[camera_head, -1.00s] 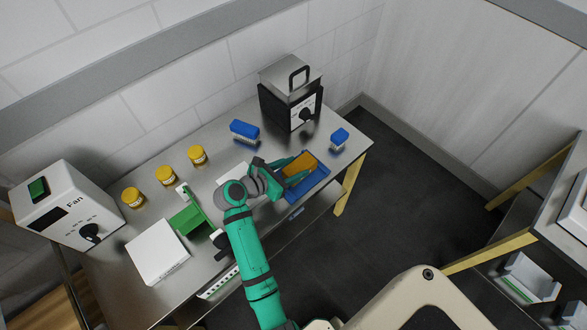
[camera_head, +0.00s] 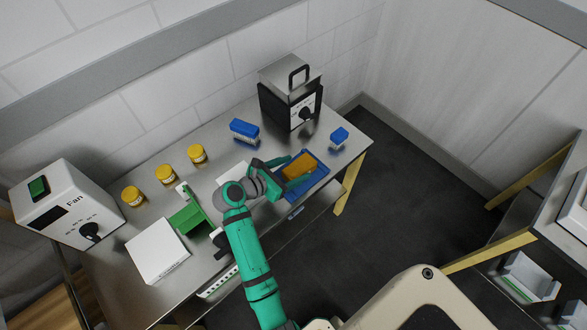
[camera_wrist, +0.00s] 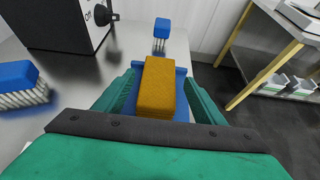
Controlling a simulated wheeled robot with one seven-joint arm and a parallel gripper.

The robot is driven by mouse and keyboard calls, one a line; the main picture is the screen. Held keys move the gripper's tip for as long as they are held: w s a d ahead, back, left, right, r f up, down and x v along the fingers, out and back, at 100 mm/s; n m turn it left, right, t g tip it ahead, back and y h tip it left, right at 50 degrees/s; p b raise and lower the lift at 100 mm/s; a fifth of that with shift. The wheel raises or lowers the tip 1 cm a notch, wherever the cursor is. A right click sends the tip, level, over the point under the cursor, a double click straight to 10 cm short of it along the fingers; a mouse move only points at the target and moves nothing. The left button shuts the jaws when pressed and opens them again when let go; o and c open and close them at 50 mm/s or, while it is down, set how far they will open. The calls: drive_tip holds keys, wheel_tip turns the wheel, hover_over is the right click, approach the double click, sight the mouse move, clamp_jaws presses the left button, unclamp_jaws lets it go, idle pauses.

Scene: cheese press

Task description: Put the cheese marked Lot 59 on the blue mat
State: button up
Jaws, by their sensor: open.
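An orange-brown block of cheese (camera_head: 299,167) appears to rest on the blue mat (camera_head: 317,182) near the right end of the steel table. No lot mark can be read on it. My gripper (camera_head: 287,174) is open, with its green fingers on either side of the cheese. In the wrist view the cheese (camera_wrist: 158,88) lies between the spread fingers, with the blue mat (camera_wrist: 182,100) showing around it. Small gaps seem to show beside the cheese, but contact with a finger cannot be ruled out.
Blue-topped brushes (camera_head: 244,131) and (camera_head: 339,138) stand near the mat.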

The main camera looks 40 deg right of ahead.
drive_tip(key=w+v, duration=0.1)
drive_tip(key=v, duration=1)
drive_tip(key=s+d+r+n+t+h, duration=0.2)
drive_tip(key=s+d+r+n+h, duration=0.35)
drive_tip(key=s+r, duration=0.25)
drive_tip(key=s+a+r+n+t+h, duration=0.2)
drive_tip(key=s+a+r+n+t, duration=0.4)
drive_tip(key=n+t, duration=0.65)
drive_tip(key=s+a+f+n+t+y, duration=0.1)
drive_tip(key=s+a+n+t+y, duration=0.2)
drive_tip(key=a+n+y, duration=0.65)
drive_tip(key=s+a+f+n+t+y, duration=0.1)
drive_tip(key=s+a+n+t+y, duration=0.15)
drive_tip(key=n+y, duration=0.85)
drive_tip(key=s+a+f+n+g, duration=0.6)
drive_tip(key=s+a+f+n, duration=0.3)
drive_tip(key=n, duration=0.5)
drive_tip(key=shift+s+n, duration=0.15)
drive_tip(key=shift+n, duration=0.1)
